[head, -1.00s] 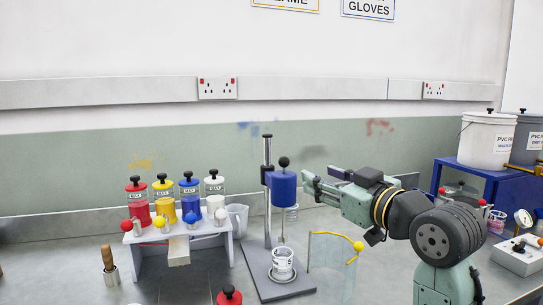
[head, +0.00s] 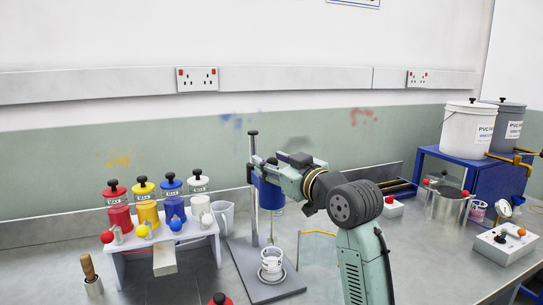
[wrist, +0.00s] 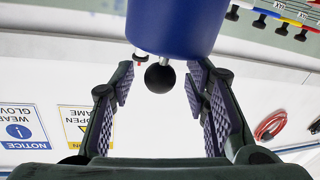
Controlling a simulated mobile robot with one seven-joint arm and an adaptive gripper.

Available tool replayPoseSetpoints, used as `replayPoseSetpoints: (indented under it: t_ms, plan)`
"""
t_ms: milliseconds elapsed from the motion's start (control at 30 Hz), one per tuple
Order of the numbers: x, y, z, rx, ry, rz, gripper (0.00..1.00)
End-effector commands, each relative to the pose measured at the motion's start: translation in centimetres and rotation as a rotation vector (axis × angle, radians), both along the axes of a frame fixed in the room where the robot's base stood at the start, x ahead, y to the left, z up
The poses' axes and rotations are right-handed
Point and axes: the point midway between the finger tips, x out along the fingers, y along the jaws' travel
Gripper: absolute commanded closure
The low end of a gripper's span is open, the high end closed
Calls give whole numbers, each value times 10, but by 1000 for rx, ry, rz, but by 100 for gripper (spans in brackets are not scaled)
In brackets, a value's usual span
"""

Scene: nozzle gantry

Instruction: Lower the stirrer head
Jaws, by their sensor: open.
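The stirrer head is a blue cylinder (head: 269,196) on an upright grey column (head: 252,147). Its thin shaft hangs down towards a small white pot (head: 271,258) on the base plate (head: 242,255). My gripper (head: 262,166) is at the top of the head and partly covers it in the head view. In the wrist view my gripper (wrist: 160,80) is open, its fingers spread on either side of a black ball knob (wrist: 160,78) on the blue head (wrist: 175,25). Gaps show between knob and both fingers. How deep the knob sits between them is hard to tell.
A white rack (head: 140,250) with coloured-lid jars and a clear jug (head: 223,216) stand left of the stirrer. A curved clear guard (head: 318,250) with a yellow edge stands to its right, partly behind my arm. A steel pot (head: 447,203) is farther right.

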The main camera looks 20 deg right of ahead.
Motion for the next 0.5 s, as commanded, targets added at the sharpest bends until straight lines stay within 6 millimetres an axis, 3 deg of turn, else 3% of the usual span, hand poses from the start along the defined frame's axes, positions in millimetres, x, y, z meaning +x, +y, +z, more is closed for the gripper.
replayPoseSetpoints:
  t_ms: [367,500]
  plan:
    - [7,2,0,-1,-1,0,58]
    - [7,2,0,-1,-1,0,66]
